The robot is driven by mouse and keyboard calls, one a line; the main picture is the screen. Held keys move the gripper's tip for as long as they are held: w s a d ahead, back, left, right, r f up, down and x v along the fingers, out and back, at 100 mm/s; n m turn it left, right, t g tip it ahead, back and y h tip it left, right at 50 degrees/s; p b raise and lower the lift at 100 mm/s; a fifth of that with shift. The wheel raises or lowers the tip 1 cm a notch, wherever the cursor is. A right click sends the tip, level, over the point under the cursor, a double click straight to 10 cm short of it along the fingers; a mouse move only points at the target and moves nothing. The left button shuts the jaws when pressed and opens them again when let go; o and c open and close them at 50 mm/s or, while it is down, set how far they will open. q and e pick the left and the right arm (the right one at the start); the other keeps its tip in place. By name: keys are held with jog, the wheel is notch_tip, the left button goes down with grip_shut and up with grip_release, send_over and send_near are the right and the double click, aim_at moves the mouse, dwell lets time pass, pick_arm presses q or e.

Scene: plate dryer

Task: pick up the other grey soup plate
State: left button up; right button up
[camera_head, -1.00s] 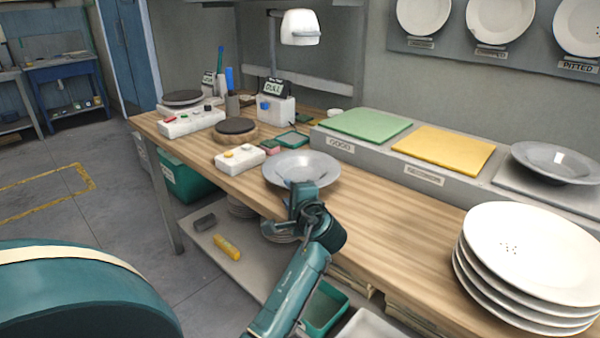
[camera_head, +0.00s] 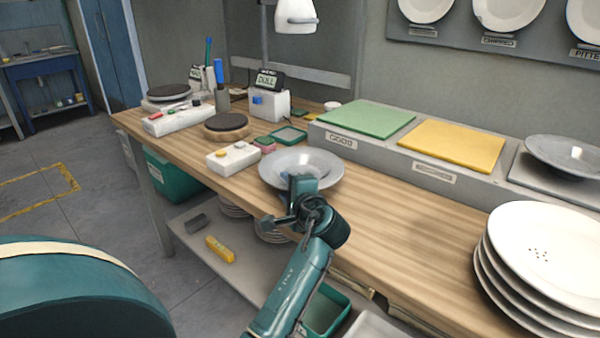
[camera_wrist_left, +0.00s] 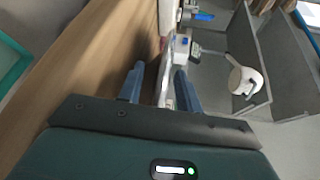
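A grey soup plate (camera_head: 318,165) lies on the wooden bench near its front edge in the head view. My left gripper (camera_head: 300,184) is at its near rim, with the fingers overlapping the rim in the picture. In the left wrist view the two blue fingers (camera_wrist_left: 160,85) stand apart. A thin pale edge (camera_wrist_left: 166,85), likely the plate rim, shows between them, with a gap to the left finger. A second grey soup plate (camera_head: 568,153) sits on a grey pad at the right. My right gripper is not in view.
A stack of white plates (camera_head: 545,250) stands at the front right of the bench (camera_head: 410,225). A green mat (camera_head: 368,119) and a yellow mat (camera_head: 452,144) lie on the raised ledge behind. A white button box (camera_head: 233,158) is left of the plate. More plates are on the shelf below.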

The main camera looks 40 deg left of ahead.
pick_arm(q)
jog(key=shift+c, duration=0.4)
grip_shut()
jog(key=shift+r, duration=0.15)
